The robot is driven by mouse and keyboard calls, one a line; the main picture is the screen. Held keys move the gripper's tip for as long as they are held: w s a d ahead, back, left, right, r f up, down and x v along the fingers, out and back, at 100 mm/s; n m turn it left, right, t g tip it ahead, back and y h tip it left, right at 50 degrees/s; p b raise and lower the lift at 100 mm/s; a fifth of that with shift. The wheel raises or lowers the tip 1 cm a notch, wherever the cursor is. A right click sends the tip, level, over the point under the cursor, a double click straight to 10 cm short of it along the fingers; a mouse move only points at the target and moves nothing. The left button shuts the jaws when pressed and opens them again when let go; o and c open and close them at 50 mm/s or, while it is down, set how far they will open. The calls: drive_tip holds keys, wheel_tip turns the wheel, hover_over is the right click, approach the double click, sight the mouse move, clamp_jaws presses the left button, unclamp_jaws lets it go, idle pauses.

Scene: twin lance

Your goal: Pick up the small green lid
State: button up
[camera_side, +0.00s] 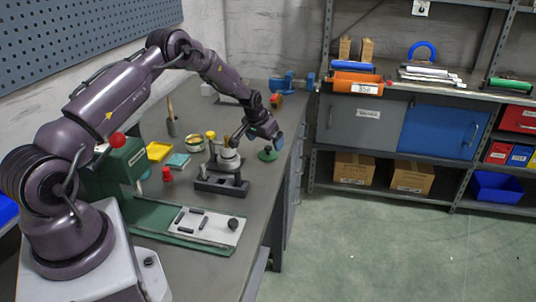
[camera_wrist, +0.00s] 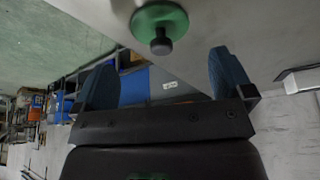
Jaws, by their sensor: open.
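The small green lid (camera_side: 267,155) lies on the grey workbench (camera_side: 262,182) near its right edge in the side view. In the wrist view the lid (camera_wrist: 158,22) is a round green disc with a dark knob on top, at the top centre of the picture. My gripper (camera_side: 277,140) is just above the lid and a little to its right in the side view. Its two blue fingers (camera_wrist: 166,72) are spread apart in the wrist view. The lid's knob lies beyond the fingertips, roughly between their lines, and nothing is held.
A dark fixture (camera_side: 221,183) with upright parts stands left of the lid. A red-capped item (camera_side: 167,174), a yellow tray (camera_side: 159,151) and a teal block (camera_side: 179,161) are farther left. A blue vise (camera_side: 290,84) is at the back. The bench edge is close on the lid's right.

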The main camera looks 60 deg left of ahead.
sight(268, 147)
drive_tip(key=shift+x, duration=2.4)
drive_tip(key=shift+c, duration=0.5)
drive_tip(key=shift+a, duration=0.1)
drive_tip(key=c, duration=0.9)
